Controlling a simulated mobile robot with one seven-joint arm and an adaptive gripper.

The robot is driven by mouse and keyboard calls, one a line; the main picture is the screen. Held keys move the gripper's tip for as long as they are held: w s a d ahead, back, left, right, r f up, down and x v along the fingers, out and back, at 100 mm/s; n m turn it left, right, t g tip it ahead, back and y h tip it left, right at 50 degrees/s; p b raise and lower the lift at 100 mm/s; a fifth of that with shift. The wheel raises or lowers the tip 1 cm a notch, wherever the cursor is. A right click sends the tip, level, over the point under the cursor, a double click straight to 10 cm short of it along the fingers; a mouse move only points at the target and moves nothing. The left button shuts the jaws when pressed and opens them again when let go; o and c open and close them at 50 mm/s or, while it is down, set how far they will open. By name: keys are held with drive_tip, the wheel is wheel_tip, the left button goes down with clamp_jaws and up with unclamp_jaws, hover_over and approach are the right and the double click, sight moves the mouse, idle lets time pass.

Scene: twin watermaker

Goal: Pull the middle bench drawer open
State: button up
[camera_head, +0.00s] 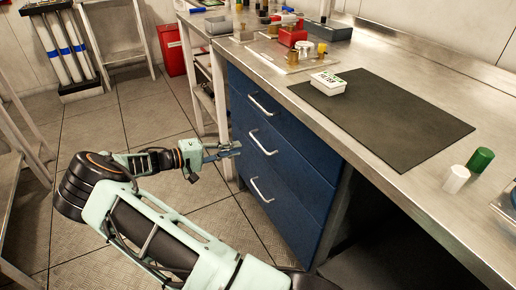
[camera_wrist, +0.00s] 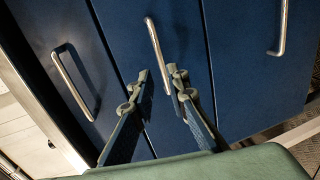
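The blue bench cabinet has three stacked drawers, all shut flush. The middle drawer (camera_head: 290,160) has a silver bar handle (camera_head: 263,143). In the wrist view, turned on its side, the middle handle (camera_wrist: 157,55) runs up from between my fingertips. My gripper (camera_head: 238,148) is in front of the middle drawer, a little left of its handle in the head view. In the wrist view my gripper (camera_wrist: 160,74) is open, with one finger on each side of the handle's lower end. I cannot tell whether the fingers touch it.
The top drawer handle (camera_head: 262,104) and bottom drawer handle (camera_head: 261,190) lie above and below. The steel benchtop (camera_head: 378,88) carries a dark mat (camera_head: 400,125) and small items. A red bin (camera_head: 172,50) stands behind.

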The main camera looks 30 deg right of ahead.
sight(259, 143)
drive_tip(key=b+x, duration=0.2)
drive_tip(key=x, duration=0.8)
drive_tip(key=shift+d, duration=0.4)
drive_tip(key=shift+c, duration=0.3)
clamp_jaws()
drive_tip(key=shift+a, duration=0.1)
